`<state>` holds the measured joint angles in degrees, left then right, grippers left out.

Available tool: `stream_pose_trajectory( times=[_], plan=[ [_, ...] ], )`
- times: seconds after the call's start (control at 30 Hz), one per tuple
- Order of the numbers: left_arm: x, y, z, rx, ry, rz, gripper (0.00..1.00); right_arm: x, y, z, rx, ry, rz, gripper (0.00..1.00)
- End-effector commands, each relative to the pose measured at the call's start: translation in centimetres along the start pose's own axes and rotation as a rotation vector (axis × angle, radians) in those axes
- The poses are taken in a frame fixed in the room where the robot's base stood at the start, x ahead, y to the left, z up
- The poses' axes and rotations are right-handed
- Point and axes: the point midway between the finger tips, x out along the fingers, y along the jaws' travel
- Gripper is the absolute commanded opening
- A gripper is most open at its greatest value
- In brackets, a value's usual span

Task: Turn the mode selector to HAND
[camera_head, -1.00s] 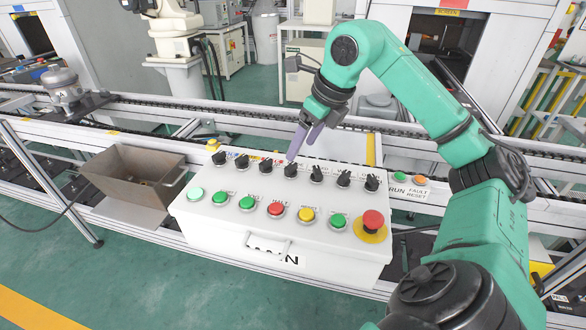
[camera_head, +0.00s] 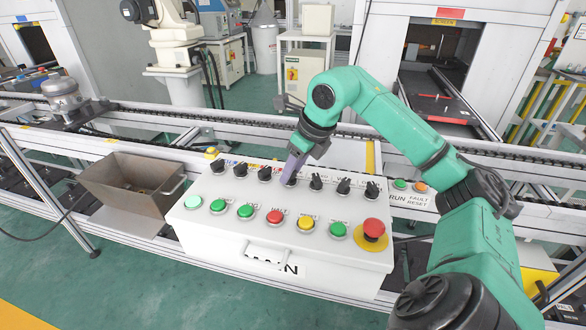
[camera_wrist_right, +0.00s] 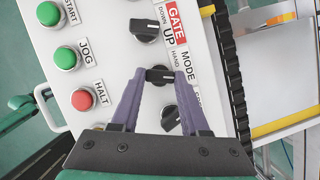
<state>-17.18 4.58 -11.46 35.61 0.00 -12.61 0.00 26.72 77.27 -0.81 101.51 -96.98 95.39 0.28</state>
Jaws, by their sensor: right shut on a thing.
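The white control box (camera_head: 200,235) carries a row of black selector knobs along its back. My right gripper (camera_head: 290,182) comes down on the fourth knob from the left, behind the red button. In the right wrist view, the mode selector (camera_wrist_right: 160,75) is a black knob beside the MODE label (camera_wrist_right: 187,66), with a small HAND label near it. The purple fingers of the right gripper (camera_wrist_right: 160,79) are shut on its sides. Its bar lies roughly across the picture between the fingertips. In the head view the fingers mostly hide this knob. My left gripper is not in view.
Neighbouring knobs stand close on both sides, including the gate selector (camera_wrist_right: 145,30). A row of coloured buttons lies in front, with a red emergency stop (camera_head: 373,229) at the right. An open metal bin (camera_head: 125,190) stands left of the box. A conveyor runs behind.

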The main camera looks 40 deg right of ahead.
Motion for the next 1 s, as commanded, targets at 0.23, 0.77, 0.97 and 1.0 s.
stream_pose_trajectory(
  times=[0.23, 0.77, 0.97, 1.0],
  plan=[
    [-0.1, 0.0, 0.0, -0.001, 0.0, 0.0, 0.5, -0.1, -0.1, 0.0, -0.06, 0.002, 0.025, 0.0],
    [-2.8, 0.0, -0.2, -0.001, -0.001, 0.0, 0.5, -0.5, -0.5, 0.3, -0.434, 0.0, 0.182, 0.0],
    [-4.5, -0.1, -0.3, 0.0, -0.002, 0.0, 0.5, -0.5, -0.5, 0.4, -0.573, -0.002, 0.239, 0.0],
    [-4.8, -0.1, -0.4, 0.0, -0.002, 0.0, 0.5, -0.5, -0.6, 0.4, -0.597, -0.002, 0.249, 0.0]
  ],
)
